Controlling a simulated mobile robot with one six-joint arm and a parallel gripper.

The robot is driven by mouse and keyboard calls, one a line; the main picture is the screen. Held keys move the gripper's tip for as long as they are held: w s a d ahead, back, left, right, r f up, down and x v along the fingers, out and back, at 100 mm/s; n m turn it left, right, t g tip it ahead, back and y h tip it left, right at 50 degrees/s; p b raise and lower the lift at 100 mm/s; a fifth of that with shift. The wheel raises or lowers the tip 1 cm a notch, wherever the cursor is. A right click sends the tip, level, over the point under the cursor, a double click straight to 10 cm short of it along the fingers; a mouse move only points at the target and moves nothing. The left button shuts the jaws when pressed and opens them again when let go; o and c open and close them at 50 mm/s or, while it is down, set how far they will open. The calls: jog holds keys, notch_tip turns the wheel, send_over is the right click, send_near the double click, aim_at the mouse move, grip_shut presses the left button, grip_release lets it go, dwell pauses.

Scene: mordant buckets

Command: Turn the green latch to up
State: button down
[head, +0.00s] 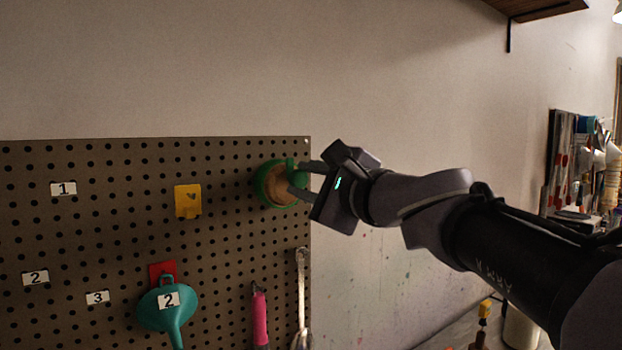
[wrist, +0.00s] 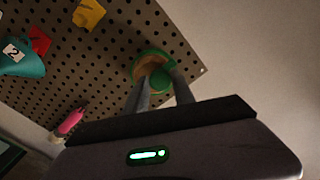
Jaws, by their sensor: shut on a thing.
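The green latch (head: 265,186) is a round green ring with a tan inner face, fixed near the upper right corner of the pegboard. A small green piece (head: 291,164) stands out at its right side, by the fingers. My gripper (head: 296,178) reaches in from the right, its two fingers closed on the latch's green part. The wrist view shows the green latch (wrist: 140,60) at the far ends of the fingers, with a green part (wrist: 160,82) between them. The fingers hide some of the latch, so I cannot tell exactly which way it points.
The pegboard (head: 120,230) carries a yellow piece (head: 187,201), a red piece (head: 158,270) with a teal funnel (head: 167,308), a pink-handled tool (head: 259,318) and a metal spoon-like tool (head: 302,290). Bare wall (head: 400,90) lies right of the board. A shelf (head: 535,8) juts out top right.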

dwell(0.4)
jog(key=c, duration=1.1)
grip_release()
jog(key=shift+o, duration=0.2)
